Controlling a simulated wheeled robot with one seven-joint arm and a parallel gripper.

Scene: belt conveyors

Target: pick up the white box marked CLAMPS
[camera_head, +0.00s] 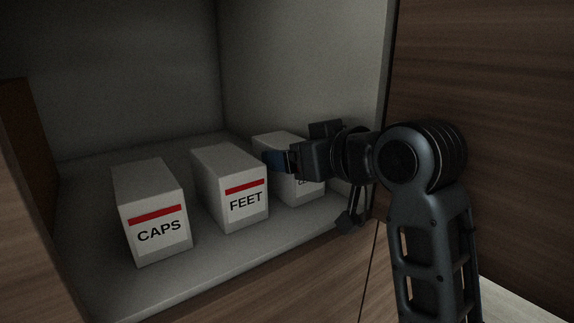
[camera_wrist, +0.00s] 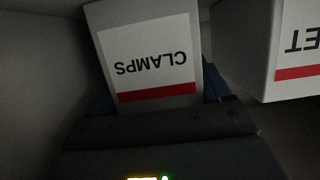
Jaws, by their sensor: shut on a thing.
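The white box marked CLAMPS (camera_wrist: 150,22) sits between my gripper's fingers in the wrist view, its label and red stripe upside down there. In the head view the CLAMPS box (camera_head: 310,189) stands at the right end of the row in the cabinet, partly hidden behind my gripper (camera_head: 277,160). My gripper is shut on the box, and its blue fingers (camera_wrist: 218,88) show on either side of it in the wrist view. I cannot tell whether the box is lifted off the shelf.
A white box marked FEET (camera_head: 230,185) stands just left of the CLAMPS box, and it shows at the right in the wrist view (camera_wrist: 287,40). A white box marked CAPS (camera_head: 152,212) stands further left. The cabinet's right wall (camera_head: 310,65) is close to my gripper.

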